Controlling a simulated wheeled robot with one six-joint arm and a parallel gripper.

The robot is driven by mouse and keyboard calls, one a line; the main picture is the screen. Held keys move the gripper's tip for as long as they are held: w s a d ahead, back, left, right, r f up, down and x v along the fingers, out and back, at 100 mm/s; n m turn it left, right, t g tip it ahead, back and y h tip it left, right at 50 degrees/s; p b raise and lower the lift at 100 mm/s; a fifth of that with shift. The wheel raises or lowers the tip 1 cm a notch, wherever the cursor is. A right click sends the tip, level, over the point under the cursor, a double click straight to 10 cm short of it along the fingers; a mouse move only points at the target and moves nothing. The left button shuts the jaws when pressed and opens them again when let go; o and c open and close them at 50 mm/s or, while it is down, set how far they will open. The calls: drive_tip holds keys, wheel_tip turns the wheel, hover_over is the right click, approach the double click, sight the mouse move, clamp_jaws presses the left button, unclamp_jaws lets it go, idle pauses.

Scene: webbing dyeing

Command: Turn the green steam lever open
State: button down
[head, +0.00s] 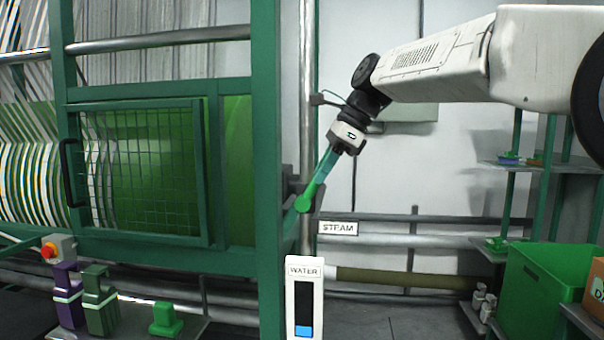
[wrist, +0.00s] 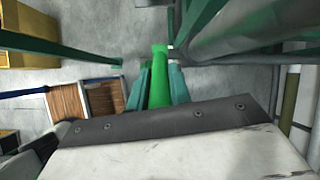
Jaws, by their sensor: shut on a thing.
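The green steam lever (head: 309,194) is on the vertical pipe right of the green machine frame, just above the STEAM sign (head: 338,228). It slants up and to the right from its pivot. My gripper (head: 326,165) reaches down from the upper right and is shut on the lever's upper part. In the wrist view the green lever (wrist: 159,85) runs between the two teal fingers (wrist: 159,88), one on each side. The lever's upper end is partly hidden by the fingers in the head view.
A green mesh guard (head: 140,175) and frame post (head: 266,120) stand close left of the lever. A WATER gauge (head: 304,300) stands below. A green bin (head: 540,280) and shelves are at the right. Bare wall lies behind my gripper.

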idle(0.4)
drive_tip(key=c, duration=1.3)
unclamp_jaws()
drive_tip(key=shift+a, duration=0.1)
drive_tip(key=v, duration=0.8)
drive_tip(key=shift+a, duration=0.1)
drive_tip(key=shift+c, duration=0.2)
